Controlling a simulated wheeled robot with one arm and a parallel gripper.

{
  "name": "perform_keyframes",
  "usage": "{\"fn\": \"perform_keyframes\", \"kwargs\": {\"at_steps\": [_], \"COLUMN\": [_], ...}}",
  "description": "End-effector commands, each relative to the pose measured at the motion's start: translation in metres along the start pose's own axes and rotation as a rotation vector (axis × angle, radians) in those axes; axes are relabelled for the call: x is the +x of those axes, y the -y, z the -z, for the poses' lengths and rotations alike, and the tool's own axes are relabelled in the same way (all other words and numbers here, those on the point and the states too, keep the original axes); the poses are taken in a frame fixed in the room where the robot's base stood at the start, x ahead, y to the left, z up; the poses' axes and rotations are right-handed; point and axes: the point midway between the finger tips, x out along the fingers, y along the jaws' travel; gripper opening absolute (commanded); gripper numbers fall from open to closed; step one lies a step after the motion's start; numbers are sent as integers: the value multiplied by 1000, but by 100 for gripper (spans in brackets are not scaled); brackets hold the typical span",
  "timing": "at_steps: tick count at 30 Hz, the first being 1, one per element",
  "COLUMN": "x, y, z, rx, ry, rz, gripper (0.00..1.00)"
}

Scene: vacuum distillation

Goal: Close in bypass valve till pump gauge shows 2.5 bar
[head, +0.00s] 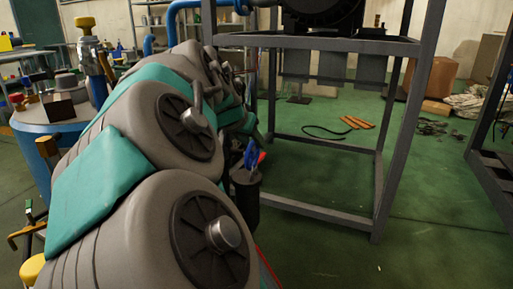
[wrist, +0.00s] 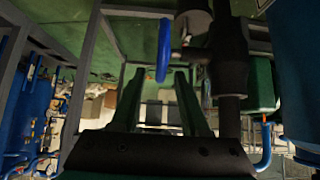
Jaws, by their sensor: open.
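A blue handwheel (wrist: 164,50), seen nearly edge-on, shows at the top centre of the wrist view. Its short stem runs right to a dark vertical pipe with a thick valve body (wrist: 229,62). I cannot confirm that this is the bypass valve. My gripper (wrist: 160,73) is open, its two fingers apart and pointing toward the handwheel. The wheel lies in line with the gap between the fingertips; I cannot tell whether they touch it. In the head view my own arm hides the gripper. No pump gauge can be made out in either view.
A grey metal frame (head: 382,150) stands right of my arm in the head view. A blue drum (head: 50,135) with things on top is at the left. Small blue and red parts (head: 251,155) show beside my arm.

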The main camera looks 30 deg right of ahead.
Motion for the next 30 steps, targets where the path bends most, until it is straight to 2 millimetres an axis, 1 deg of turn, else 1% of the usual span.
{"fn": "perform_keyframes", "kwargs": {"at_steps": [6,10,14,21,30], "x": [35,53,62,63,63], "y": [-1,0,0,0,0], "z": [-2,-1,0,0,0], "rx": [-2,-2,-2,-2,-2], "ry": [6,2,0,-1,-1], "rz": [-4,-1,0,1,1], "gripper": [45,45,45,45,11]}}
